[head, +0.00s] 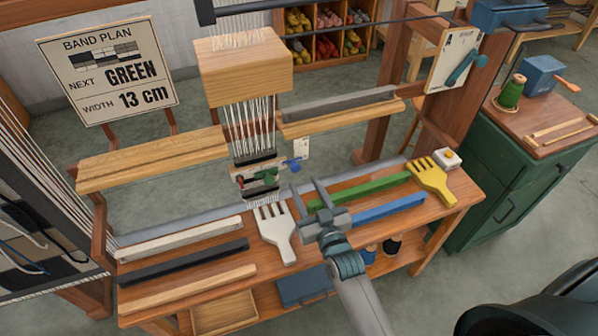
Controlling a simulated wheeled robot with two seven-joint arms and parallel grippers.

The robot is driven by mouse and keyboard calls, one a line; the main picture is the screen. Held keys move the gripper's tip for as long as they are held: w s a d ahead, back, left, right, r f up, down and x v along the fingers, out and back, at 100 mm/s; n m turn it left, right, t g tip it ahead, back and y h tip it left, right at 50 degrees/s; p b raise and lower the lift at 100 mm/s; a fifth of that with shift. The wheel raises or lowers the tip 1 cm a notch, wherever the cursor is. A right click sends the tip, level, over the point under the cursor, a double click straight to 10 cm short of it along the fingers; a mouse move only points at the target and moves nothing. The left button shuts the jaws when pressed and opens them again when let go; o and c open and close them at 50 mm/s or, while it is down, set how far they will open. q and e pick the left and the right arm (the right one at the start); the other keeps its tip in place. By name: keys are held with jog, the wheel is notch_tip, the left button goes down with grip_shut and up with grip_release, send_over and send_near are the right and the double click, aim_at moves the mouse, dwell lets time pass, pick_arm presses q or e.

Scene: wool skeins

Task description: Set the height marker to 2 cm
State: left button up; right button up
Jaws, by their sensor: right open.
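A small blue piece (292,164), which looks like the height marker, sits beside a small white card (301,148) at the right of the hanging white threads. The card's markings are too small to read, so I cannot tell the height it shows. My right gripper (307,187) is open and empty, its two fingers pointing up the picture. It is just below the blue piece in the picture and looks apart from it. My left gripper is not in view.
The wooden bench holds a white comb (275,230), a yellow comb (431,182), a green bar (360,190), a blue bar (388,210) and a black bar (182,262). A wooden block (244,70) hangs above the threads. A sign (108,70) reads "NEXT GREEN, WIDTH 13 cm".

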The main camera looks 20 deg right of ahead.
aim_at(296, 169)
jog(key=w, duration=0.4)
jog(key=shift+a, duration=0.1)
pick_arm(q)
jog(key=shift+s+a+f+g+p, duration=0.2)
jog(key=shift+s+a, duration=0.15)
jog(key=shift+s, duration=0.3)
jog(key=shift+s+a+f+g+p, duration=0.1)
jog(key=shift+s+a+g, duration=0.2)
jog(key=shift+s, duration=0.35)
pick_arm(e)
jog(key=shift+w, duration=0.75)
